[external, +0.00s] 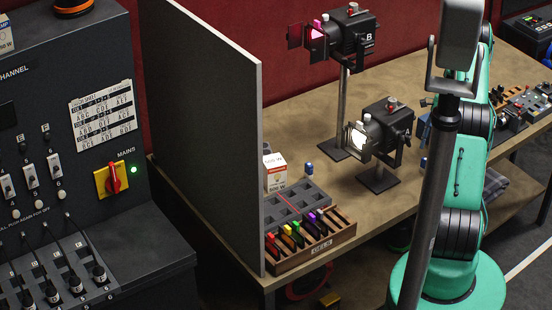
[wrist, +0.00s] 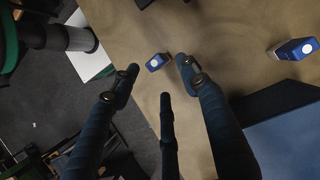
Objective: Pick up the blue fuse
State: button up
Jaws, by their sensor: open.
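A small blue piece with a white round face (wrist: 156,62) lies on the tan table in the wrist view, ahead of and between my spread finger tips. A second blue piece with a white round face (wrist: 293,49) is farther right. In the external view a blue upright piece (external: 309,168) stands behind the grey tray, and a small blue patch (external: 424,162) shows beside the pole. I cannot tell for certain how these match across views. My gripper (wrist: 157,82) is open and empty, its dark fingers apart from both pieces. In the external view it is mostly hidden behind the pole.
Two stage lamps (external: 385,130) stand on the table (external: 290,110). A grey tray (external: 283,211) and a rack of coloured pieces (external: 318,245) sit at its near end, beside a tall grey panel (external: 205,130). A white box (external: 275,172) stands by the tray. The table edge lies close left in the wrist view.

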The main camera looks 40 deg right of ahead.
aim_at(424, 166)
jog(key=shift+x, duration=0.75)
jog(key=shift+x, duration=2.6)
jog(key=shift+s, duration=0.1)
jog(key=shift+a, duration=0.1)
jog(key=c, duration=1.1)
jog(key=shift+c, duration=0.2)
